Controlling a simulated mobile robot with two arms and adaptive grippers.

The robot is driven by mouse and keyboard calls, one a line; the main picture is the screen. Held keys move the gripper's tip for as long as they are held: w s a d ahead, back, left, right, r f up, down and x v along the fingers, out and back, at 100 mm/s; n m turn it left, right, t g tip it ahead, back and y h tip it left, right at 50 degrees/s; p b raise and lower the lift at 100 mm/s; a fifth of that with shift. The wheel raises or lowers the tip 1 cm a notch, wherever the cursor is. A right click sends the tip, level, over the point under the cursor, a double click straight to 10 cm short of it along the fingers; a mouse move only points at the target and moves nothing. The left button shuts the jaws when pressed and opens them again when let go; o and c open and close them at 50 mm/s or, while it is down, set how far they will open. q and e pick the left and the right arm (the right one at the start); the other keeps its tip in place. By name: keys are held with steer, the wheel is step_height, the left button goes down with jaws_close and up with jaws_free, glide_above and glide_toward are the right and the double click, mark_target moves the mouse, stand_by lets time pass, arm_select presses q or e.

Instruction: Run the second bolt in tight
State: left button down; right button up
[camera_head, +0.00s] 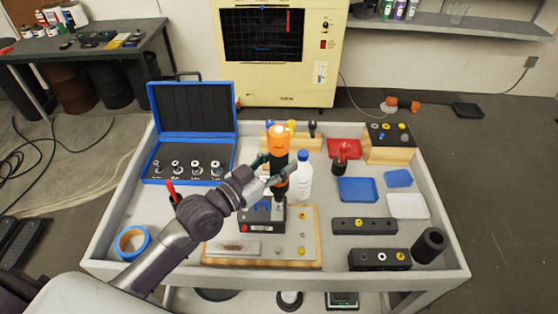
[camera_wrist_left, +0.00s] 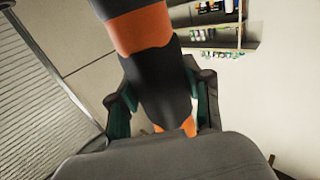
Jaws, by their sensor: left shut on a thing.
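My left gripper (camera_head: 272,172) is shut on an orange and black power screwdriver (camera_head: 279,145). The screwdriver stands nearly upright, tip down, over the dark block (camera_head: 262,226) on the wooden board (camera_head: 312,262). Its lower end is at the block's top, towards the right side. I cannot tell whether the tip touches a bolt, and the bolt itself cannot be made out. A blue part shows on the block's top. In the left wrist view the screwdriver's body (camera_wrist_left: 160,85) fills the space between the fingers. My right gripper is not in view.
Small yellow and grey pieces lie on the board's right part. A white bottle (camera_head: 304,178) stands close behind the screwdriver. An open blue case (camera_head: 190,152) with sockets is at the back left, blue tape (camera_head: 132,241) at the front left. Dark blocks (camera_head: 364,225) and trays (camera_head: 358,189) are right.

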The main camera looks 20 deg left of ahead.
mark_target(270, 143)
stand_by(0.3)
arm_select(q)
steer(key=shift+f+b, duration=0.55)
steer(key=shift+f, duration=0.3)
stand_by(1.4)
steer(key=shift+r, duration=0.1)
steer(key=shift+r+p, duration=0.8)
steer(key=shift+p, duration=0.1)
step_height(270, 143, up, 8)
steer(key=p, duration=0.7)
steer(key=shift+f, duration=0.25)
